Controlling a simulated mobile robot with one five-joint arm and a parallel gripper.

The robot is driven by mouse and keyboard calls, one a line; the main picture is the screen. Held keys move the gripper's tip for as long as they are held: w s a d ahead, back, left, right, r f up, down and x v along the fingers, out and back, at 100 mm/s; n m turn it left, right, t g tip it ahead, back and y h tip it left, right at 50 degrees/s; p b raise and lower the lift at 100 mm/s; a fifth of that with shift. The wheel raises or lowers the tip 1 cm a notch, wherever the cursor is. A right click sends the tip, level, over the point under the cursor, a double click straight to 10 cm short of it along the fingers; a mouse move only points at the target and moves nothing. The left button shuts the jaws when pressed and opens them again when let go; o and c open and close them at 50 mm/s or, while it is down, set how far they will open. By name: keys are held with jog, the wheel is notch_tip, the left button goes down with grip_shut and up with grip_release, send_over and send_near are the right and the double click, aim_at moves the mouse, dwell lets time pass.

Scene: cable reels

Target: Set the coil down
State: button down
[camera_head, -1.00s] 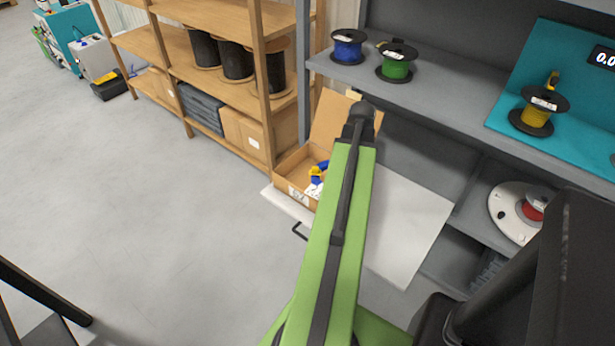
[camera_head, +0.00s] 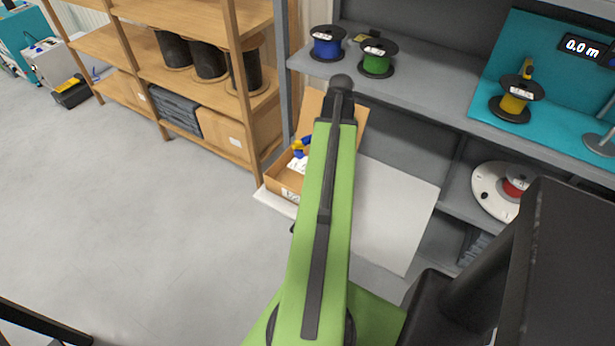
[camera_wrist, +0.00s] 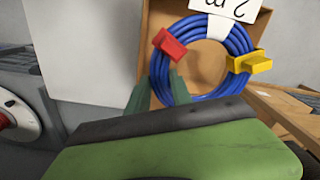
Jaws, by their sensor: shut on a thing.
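The coil (camera_wrist: 190,62) is a ring of blue cable with a red clip (camera_wrist: 170,42), a yellow clip (camera_wrist: 249,63) and a white label (camera_wrist: 226,8) in the wrist view. My gripper (camera_wrist: 160,92) is shut on the near left part of the coil. The coil is at an open cardboard box (camera_wrist: 262,28), with cardboard behind it. I cannot tell whether it touches the box floor. In the head view the box (camera_head: 271,181) stands at the shelf, and a bit of the coil (camera_head: 299,153) shows there. My green arm hides the rest and my gripper.
A wooden rack (camera_head: 232,139) with dark reels is at the left. A white panel (camera_head: 395,215) is right of the box. Open floor is at the left.

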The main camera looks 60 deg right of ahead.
jog(key=f+b, duration=0.5)
jog(key=b, duration=0.1)
jog(key=w+f+b, duration=0.1)
jog(key=f+b, duration=0.4)
jog(key=w+f+b, duration=0.1)
jog(key=f+b, duration=0.5)
jog(key=shift+d+b, duration=0.15)
jog(key=shift+b, duration=0.15)
jog(key=shift+r, duration=0.25)
jog(key=shift+f, duration=0.2)
jog(key=c, duration=1.1)
grip_release()
jog(key=shift+r, duration=0.1)
jog(key=shift+c, duration=0.2)
notch_tip(320, 180, up, 12)
jog(key=p, duration=1.2)
jog(key=shift+r, duration=0.1)
